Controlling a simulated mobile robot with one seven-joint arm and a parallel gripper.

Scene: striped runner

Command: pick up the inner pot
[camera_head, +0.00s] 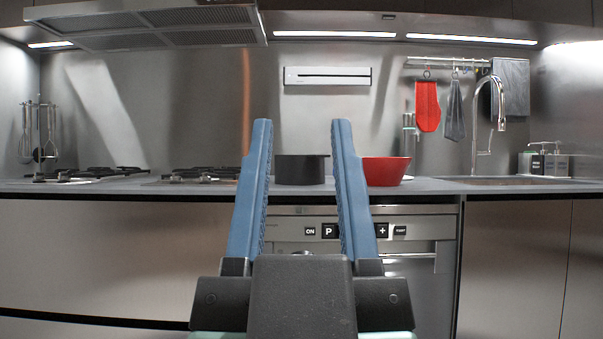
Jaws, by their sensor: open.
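A dark grey pot (302,170), likely the inner pot, stands upright on the counter near its front edge. In the picture it shows between the two blue fingers of my gripper (301,125). My gripper is open and empty, with its fingers spread and pointing at the counter. The pot looks farther off than the fingertips and apart from them.
A red bowl (386,171) stands just right of the pot, partly behind the right finger. Gas burners (200,174) lie to the left, a sink with a tall tap (497,105) to the right. The counter (430,186) has a front edge above a dishwasher (410,232). A hood (150,25) overhangs the upper left.

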